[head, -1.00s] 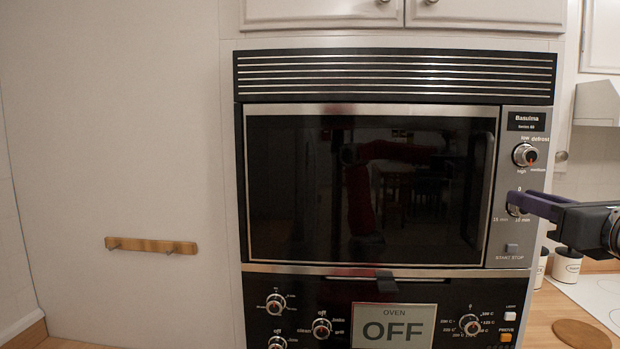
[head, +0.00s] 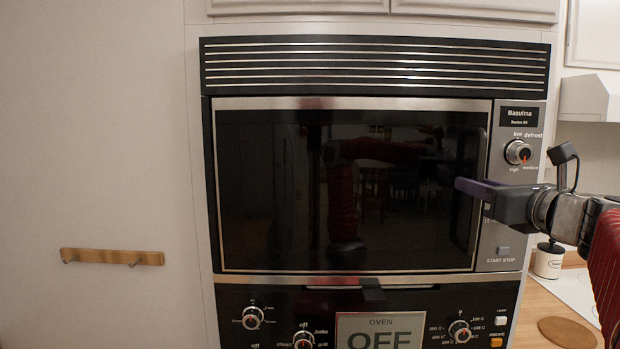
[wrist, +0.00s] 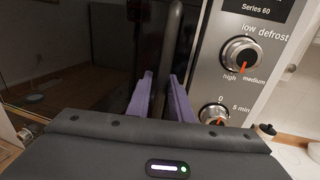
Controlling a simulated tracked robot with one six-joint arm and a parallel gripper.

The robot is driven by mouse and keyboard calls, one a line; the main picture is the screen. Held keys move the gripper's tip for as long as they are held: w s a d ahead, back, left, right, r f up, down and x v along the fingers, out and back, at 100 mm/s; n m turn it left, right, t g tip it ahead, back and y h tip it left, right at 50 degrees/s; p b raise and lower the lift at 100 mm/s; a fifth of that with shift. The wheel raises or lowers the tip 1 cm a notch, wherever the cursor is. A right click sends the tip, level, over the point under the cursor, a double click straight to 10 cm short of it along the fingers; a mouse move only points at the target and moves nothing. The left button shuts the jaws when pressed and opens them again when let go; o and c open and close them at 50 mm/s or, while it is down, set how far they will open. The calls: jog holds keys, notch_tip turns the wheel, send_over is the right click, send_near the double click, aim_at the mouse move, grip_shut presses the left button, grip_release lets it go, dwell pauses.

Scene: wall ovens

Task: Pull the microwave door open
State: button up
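The microwave door (head: 300,190) is a dark glass panel with a metal frame, and it looks shut. Its dark vertical handle (head: 480,150) runs along the right side of the door; in the wrist view the handle (wrist: 172,50) comes down toward the gap between my fingers. My gripper (head: 462,186) is in front of the handle, reaching in from the right. In the wrist view its two purple fingers (wrist: 162,98) are apart, with the handle lined up between them. I cannot tell whether either finger touches it.
The control panel (head: 513,190) with knobs lies just right of the handle. An oven (head: 375,318) marked OFF sits below, and a vent grille (head: 375,65) above. A wooden rail (head: 112,257) is on the left wall panel. A counter (head: 548,300) with a white jar is at lower right.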

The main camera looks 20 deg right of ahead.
jog(key=shift+s, duration=0.1)
jog(key=shift+d, duration=0.1)
jog(key=shift+c, duration=0.4)
grip_shut()
